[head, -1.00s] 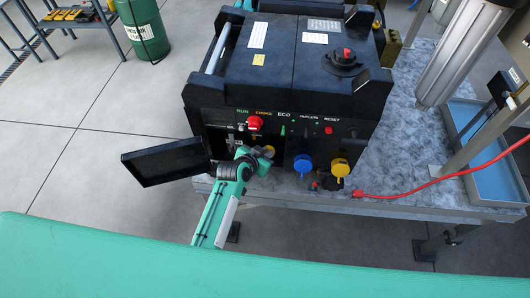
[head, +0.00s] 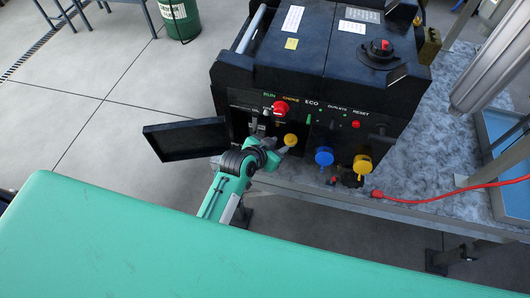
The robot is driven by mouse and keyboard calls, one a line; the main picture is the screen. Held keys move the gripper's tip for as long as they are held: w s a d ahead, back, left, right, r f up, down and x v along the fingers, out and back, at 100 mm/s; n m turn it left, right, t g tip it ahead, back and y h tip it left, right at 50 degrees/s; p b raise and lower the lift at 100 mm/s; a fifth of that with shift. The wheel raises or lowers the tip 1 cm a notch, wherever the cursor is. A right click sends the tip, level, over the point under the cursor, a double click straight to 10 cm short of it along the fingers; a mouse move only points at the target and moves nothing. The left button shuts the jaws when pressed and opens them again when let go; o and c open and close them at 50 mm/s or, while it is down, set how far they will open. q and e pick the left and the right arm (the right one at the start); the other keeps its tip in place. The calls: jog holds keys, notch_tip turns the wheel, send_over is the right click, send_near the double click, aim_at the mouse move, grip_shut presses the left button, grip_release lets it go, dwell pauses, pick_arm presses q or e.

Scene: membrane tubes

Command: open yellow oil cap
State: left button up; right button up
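The small yellow oil cap (head: 291,139) shows in the open front compartment of the black generator (head: 305,65), low on its front panel. My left gripper (head: 281,149) reaches in from the lower left, with its grey fingertips right beside the cap. I cannot tell whether they touch it, or how far apart the fingers are. The black compartment door (head: 186,139) stands open to the left. My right gripper is not in view.
A blue knob (head: 324,156) and a yellow plug (head: 362,164) are on the panel to the right. A red cable (head: 440,198) runs over the table (head: 415,165). A red knob (head: 280,108) sits above the compartment. A grey cylinder (head: 485,75) hangs at the right.

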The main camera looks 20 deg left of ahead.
pick_arm(q)
jog(key=b+v, duration=0.1)
jog(key=v, duration=0.6)
jog(key=shift+b, duration=0.4)
